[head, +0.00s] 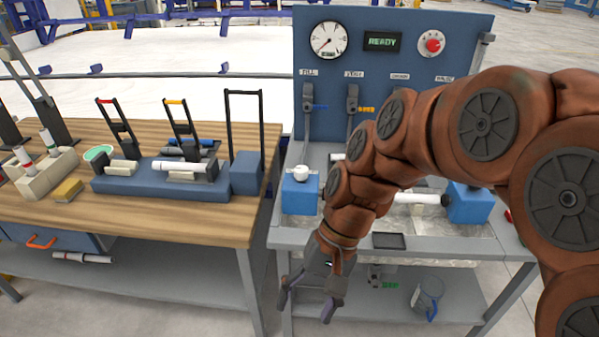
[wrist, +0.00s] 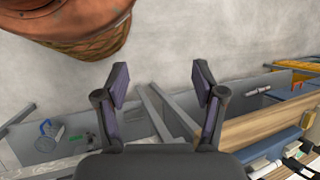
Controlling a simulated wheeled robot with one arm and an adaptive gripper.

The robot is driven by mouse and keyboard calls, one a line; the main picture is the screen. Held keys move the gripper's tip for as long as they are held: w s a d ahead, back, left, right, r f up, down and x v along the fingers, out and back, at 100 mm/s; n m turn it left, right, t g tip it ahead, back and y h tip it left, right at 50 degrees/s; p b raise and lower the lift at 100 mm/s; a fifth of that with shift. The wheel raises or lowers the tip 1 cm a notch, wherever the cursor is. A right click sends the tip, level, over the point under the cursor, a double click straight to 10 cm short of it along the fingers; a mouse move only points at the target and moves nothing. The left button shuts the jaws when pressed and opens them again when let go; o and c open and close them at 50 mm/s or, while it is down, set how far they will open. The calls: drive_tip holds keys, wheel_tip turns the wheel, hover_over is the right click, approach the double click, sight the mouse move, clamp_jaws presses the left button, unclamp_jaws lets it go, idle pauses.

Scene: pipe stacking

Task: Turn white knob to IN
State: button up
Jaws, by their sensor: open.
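A white knob (head: 300,173) sits on top of the blue block (head: 299,196) at the left end of the test bench, in the head view. Any marks around it are too small to read. My gripper (head: 307,305) hangs below and slightly right of the knob in the picture, at the bench's front edge, fingers pointing down. It is open and empty, apart from the knob. In the wrist view, my gripper (wrist: 160,82) shows its two fingers spread, with floor and bench frames beyond. I cannot make out the knob in the wrist view.
A blue panel (head: 384,112) with gauge, READY display, red dial and levers stands behind the bench. A white pipe (head: 421,198) runs to another blue block (head: 469,203). A wooden workbench (head: 235,218) with clamps stands left. A jug (head: 424,300) is on the lower shelf.

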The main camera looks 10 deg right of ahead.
sight(301, 172)
drive_tip(key=w+a+r+m+t+y, duration=0.1)
drive_tip(key=w+m+y, duration=0.4)
drive_tip(key=w, duration=0.6)
drive_tip(key=w+a+m+t+y, duration=0.2)
drive_tip(key=w+m+y, duration=0.2)
drive_tip(key=w, duration=0.8)
drive_tip(key=w+d+f+m+t, duration=0.2)
drive_tip(key=w+d+m+t, duration=0.1)
drive_tip(key=w+d, duration=0.3)
drive_tip(key=w+d+f+m+t, duration=0.3)
drive_tip(key=w+d+m, duration=0.2)
drive_tip(key=d, duration=0.1)
drive_tip(key=w+d+f+m+t+y, duration=0.1)
drive_tip(key=w+d+f+m+t, duration=0.2)
drive_tip(key=w+d, duration=0.3)
drive_tip(key=shift+w+d+f+m+t, duration=0.15)
drive_tip(key=shift+w+d+m+t, duration=0.25)
drive_tip(key=shift+m, duration=0.2)
drive_tip(key=shift+p+x, duration=0.9)
drive_tip(key=shift+x, duration=2.85)
drive_tip(key=c, duration=1.2)
drive_tip(key=shift+o, duration=0.2)
